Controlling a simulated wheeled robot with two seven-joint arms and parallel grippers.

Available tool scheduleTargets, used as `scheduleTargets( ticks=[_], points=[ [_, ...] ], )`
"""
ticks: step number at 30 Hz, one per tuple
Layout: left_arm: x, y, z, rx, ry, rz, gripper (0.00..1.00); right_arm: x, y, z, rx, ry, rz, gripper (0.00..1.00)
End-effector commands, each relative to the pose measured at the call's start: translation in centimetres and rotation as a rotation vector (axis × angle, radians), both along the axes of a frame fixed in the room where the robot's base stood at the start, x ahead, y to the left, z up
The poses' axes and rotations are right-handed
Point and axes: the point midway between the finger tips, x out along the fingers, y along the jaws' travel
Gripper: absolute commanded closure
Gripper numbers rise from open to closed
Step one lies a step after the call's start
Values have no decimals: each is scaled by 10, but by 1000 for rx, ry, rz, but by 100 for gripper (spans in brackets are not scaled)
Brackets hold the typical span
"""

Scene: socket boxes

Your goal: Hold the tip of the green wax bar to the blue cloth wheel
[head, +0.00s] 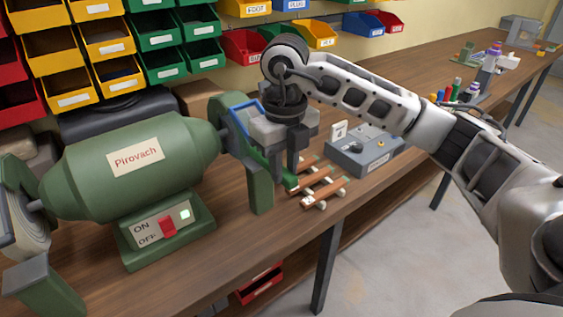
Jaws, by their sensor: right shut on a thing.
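The blue cloth wheel (238,108) is on the right end of the green polishing machine (85,165), partly hidden by its green guard and my right gripper. My right gripper (290,153) comes in from the right and points down beside the wheel. It is shut on the green wax bar (291,183), which slants across below the fingers. The bar's upper left end is close to the wheel and guard; I cannot tell whether it touches the wheel. My left gripper is not in view.
The machine has a red switch (167,226) and a lit lamp. Coloured bins (115,43) hang at the back.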

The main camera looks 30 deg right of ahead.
Motion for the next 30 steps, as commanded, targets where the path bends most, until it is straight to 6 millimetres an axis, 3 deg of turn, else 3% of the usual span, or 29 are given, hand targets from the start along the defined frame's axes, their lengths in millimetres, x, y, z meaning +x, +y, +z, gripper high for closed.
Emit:
scheduleTargets(
  ticks=[21, 30],
  points=[
    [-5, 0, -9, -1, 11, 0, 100, -72, -6, 4, -1, 0, 1, 100],
    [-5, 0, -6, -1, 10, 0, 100, -81, -6, 9, 0, 1, 1, 100]
  ],
)
